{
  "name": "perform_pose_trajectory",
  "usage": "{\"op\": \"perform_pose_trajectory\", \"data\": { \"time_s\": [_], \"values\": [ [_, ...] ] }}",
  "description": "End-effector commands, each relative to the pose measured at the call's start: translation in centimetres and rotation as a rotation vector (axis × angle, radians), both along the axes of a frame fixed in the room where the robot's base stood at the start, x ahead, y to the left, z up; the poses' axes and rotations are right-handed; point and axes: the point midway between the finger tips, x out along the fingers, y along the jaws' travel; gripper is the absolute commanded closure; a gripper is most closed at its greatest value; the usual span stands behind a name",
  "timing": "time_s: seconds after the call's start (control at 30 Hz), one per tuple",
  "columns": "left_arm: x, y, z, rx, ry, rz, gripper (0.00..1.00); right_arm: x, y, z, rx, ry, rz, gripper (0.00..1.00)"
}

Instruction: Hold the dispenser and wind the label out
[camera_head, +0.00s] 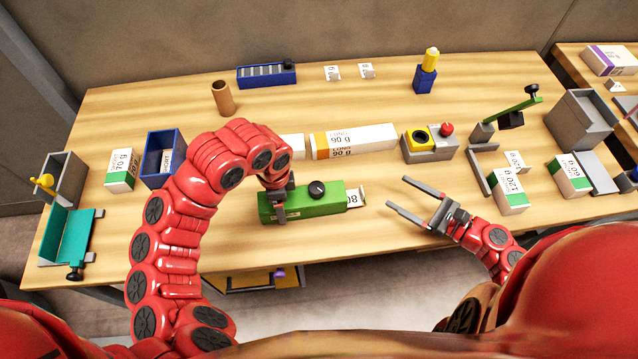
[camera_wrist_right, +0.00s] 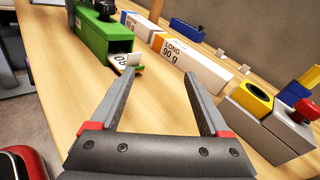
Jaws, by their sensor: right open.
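The green dispenser (camera_head: 322,201) lies on the table in front of me, with a black knob (camera_head: 317,189) on top. A white label (camera_head: 355,197) marked 80 sticks out of its right end; the label also shows in the right wrist view (camera_wrist_right: 124,63). My left gripper (camera_head: 280,205) reaches down over the dispenser's left part, with a finger against its near side; the far finger is mostly hidden. It appears closed on the body. My right gripper (camera_head: 396,193) is open and empty, right of the label and apart from it, its fingers pointing left.
A grey box with yellow ring and red button (camera_head: 430,143) stands behind my right gripper. A blue bin (camera_head: 163,158) is at left. The table between dispenser and right gripper is clear.

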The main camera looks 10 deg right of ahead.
Motion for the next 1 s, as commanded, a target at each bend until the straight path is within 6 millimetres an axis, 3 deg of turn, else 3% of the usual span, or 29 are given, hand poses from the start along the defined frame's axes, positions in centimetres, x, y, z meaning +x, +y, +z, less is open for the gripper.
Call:
{"op": "perform_pose_trajectory", "data": {
  "time_s": [0.03,0.1,0.3,0.57,1.0],
  "values": [
    [0.0,0.0,0.0,0.0,0.001,0.0,0.92,-1.0,2.4,-0.1,0.039,0.018,0.018,0.2],
    [0.0,0.0,0.0,0.0,0.001,0.0,0.92,-1.9,5.1,0.4,0.091,0.034,0.034,0.2],
    [0.0,0.0,0.0,0.0,0.001,0.0,0.92,-4.0,10.3,1.8,0.211,0.072,0.063,0.2],
    [0.0,0.0,0.0,0.0,0.001,0.0,0.92,-4.0,12.8,2.5,0.247,0.084,0.08,0.2],
    [0.0,0.0,0.0,0.0,0.001,0.0,0.92,0.6,17.9,2.5,0.247,0.083,0.079,0.2]
  ]
}}
